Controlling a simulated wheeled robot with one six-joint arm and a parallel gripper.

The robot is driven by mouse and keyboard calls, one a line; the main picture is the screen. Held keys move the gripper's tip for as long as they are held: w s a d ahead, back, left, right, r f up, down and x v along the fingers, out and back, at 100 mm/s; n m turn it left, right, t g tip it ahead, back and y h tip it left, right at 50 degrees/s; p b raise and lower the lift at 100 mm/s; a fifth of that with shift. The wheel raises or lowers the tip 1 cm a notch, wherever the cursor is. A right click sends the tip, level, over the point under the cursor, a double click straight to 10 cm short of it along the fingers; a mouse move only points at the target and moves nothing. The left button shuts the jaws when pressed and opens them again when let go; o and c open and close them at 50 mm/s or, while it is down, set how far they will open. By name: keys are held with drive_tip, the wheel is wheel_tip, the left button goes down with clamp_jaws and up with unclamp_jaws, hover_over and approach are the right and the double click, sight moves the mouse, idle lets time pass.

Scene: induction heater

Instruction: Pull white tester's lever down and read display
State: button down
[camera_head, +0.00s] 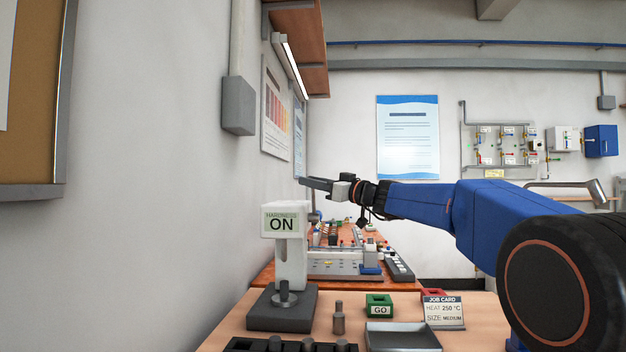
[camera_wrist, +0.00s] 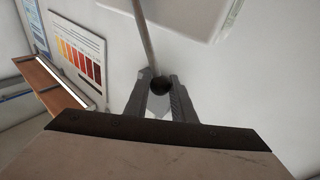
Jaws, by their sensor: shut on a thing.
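The white tester (camera_head: 290,258) stands upright on a dark base at the left of the near bench. Its display (camera_head: 281,222) reads "HARDNESS" and "ON". A dark grey cylindrical piece (camera_head: 284,293) stands on its base below the head. My gripper (camera_head: 318,184) is just above and to the right of the tester's head, pointing left. In the wrist view my gripper (camera_wrist: 160,86) is shut on a dark round knob (camera_wrist: 160,84) with a pale thin rod (camera_wrist: 145,35) running from it, which looks like the tester's lever.
A green "GO" bin (camera_head: 379,306), a red bin (camera_head: 435,293), a job card (camera_head: 443,312) and a grey tray (camera_head: 403,338) lie right of the tester. A dark rack (camera_head: 250,346) with cylinders is in front. The wall is close on the left.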

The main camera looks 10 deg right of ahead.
drive_tip(key=s+a+f+n+y, duration=0.1)
drive_tip(key=s+f+n+y, duration=0.3)
drive_tip(key=f+n, duration=0.1)
drive_tip(key=shift+s+a+f+n, duration=0.15)
drive_tip(key=shift+n, duration=0.65)
drive_tip(key=c, duration=1.5)
unclamp_jaws()
drive_tip(key=v, duration=1.7)
drive_tip(key=shift+s+f, duration=0.1)
drive_tip(key=shift+f, duration=0.05)
